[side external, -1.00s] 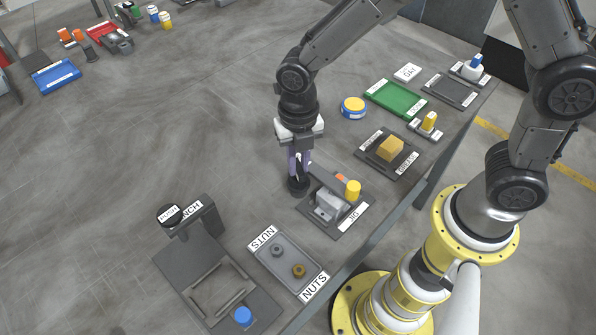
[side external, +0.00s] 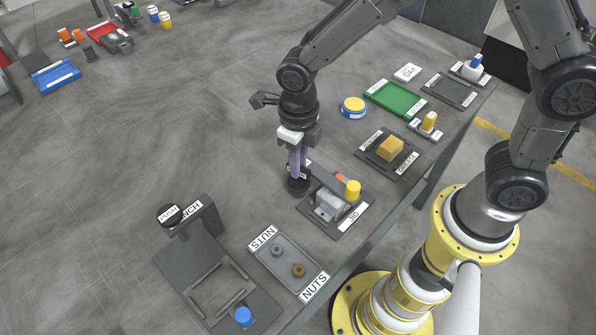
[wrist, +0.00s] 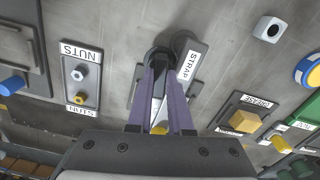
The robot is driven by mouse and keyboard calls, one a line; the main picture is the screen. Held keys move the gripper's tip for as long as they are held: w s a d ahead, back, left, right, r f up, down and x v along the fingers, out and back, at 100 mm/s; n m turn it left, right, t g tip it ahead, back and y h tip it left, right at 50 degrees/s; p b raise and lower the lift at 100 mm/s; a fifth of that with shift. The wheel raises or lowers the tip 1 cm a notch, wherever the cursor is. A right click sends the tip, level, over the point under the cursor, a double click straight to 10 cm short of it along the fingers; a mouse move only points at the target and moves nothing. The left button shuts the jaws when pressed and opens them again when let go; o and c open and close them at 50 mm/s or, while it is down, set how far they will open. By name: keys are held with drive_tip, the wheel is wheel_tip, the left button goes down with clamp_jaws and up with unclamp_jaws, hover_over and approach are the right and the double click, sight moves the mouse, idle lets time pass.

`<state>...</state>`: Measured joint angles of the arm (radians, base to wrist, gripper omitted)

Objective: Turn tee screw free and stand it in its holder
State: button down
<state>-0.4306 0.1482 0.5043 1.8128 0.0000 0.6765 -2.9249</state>
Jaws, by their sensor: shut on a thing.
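My gripper (side external: 298,165) points straight down at the far-left end of the jig (side external: 350,219), its long purple fingers close together. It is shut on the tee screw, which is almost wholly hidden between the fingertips. In the wrist view the fingertips (wrist: 160,65) meet at a dark round piece (wrist: 155,52), which also shows under the fingers in the side view (side external: 298,187). The jig carries a grey metal block (side external: 332,203), an orange piece and a yellow knob (side external: 353,188). I cannot make out the tee screw's holder.
A tray labelled NUTS (side external: 283,272) with two nuts and a dark fixture (side external: 190,262) with a blue knob lie at the front left. A grease pad with a yellow block (side external: 390,149), a green tray (side external: 397,97) and a blue-yellow tin (side external: 353,108) lie farther back.

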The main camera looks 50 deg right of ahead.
drive_tip(key=shift+n, duration=0.3)
drive_tip(key=c, duration=0.8)
unclamp_jaws()
drive_tip(key=shift+o, duration=0.2)
wheel_tip(320, 180, up, 9)
